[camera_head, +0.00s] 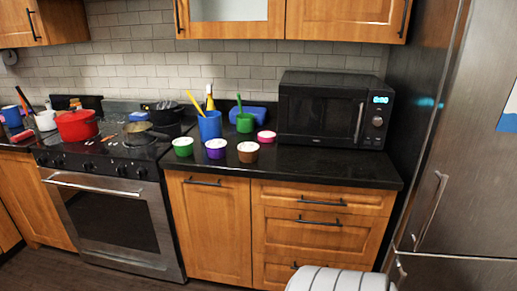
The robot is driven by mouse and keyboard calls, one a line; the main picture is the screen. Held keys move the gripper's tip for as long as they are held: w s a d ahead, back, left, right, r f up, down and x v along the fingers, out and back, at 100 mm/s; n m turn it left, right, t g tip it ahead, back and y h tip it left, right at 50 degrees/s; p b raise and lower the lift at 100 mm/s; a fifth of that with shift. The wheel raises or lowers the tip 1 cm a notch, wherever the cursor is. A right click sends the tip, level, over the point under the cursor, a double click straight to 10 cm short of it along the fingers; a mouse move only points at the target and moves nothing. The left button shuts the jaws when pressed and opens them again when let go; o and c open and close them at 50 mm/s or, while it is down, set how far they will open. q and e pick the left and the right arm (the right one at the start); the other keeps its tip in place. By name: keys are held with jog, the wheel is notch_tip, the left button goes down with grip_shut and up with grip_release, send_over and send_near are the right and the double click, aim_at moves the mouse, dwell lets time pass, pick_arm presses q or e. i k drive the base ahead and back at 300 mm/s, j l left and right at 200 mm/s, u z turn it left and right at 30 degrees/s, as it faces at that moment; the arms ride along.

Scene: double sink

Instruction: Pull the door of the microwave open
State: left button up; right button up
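The black microwave (318,110) stands on the right part of the dark counter, against the tiled wall. Its door (318,113) faces me and looks closed. A vertical silver handle (359,122) is at the right edge of the door. To the right of the handle are a lit blue display (380,99) and a round knob (378,121).
Small cups, including a brown one (248,152), and a blue utensil holder (209,125) stand left of the microwave. The counter (330,163) before it is clear. A steel fridge (455,150) stands right; a stove (110,205) stands left.

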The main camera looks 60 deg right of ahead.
aim_at(308, 115)
jog(key=z, duration=1.75)
